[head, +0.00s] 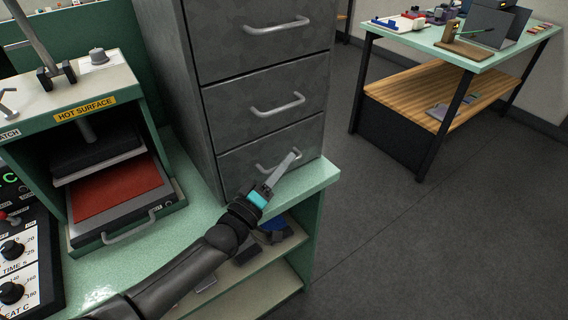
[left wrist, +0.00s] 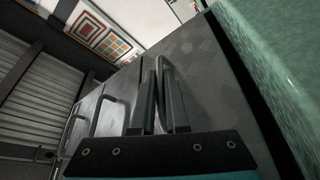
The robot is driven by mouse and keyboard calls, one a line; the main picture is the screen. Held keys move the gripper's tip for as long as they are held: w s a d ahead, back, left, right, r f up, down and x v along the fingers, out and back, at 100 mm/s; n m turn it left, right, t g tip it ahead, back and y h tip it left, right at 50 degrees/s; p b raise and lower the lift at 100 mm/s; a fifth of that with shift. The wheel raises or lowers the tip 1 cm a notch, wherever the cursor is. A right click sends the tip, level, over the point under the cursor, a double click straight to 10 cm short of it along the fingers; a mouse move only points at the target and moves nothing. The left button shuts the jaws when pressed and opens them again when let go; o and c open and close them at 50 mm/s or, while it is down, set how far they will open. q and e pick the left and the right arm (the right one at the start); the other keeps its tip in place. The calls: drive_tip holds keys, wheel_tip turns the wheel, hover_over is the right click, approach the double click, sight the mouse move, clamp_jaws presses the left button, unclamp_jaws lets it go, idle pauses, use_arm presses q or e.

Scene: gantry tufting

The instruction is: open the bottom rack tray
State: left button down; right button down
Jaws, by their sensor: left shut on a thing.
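The rack is a dark grey metal cabinet (head: 185,95) with stacked trays, each with a bar handle. The bottom rack tray (head: 240,165) is the lowest front, just above the green bench top, and looks flush with the fronts above it. My left gripper (head: 290,161) reaches it from below and is shut on its handle (head: 266,168). In the left wrist view the two fingers (left wrist: 163,100) stand on either side of the handle bar (left wrist: 165,68). The fingers hide part of the handle in both views. My right gripper is not in view.
A middle tray (head: 255,105) and an upper tray (head: 260,40) sit above. A heat press (head: 105,100) marked hot surface stands at left. The mint bench top (head: 205,225) ends just right of the rack. Open floor (head: 400,240) lies right; another table (head: 455,45) stands beyond.

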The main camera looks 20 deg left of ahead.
use_arm(q)
drive_tip(key=s+d+p, duration=0.5)
drive_tip(key=s+d, duration=0.8)
drive_tip(key=d, duration=0.4)
drive_tip(key=shift+s, duration=0.15)
drive_tip(key=c, duration=1.2)
unclamp_jaws()
drive_tip(key=shift+a, duration=0.1)
drive_tip(key=v, duration=1.5)
drive_tip(key=shift+f+b, duration=0.15)
drive_tip(key=shift+b, duration=0.3)
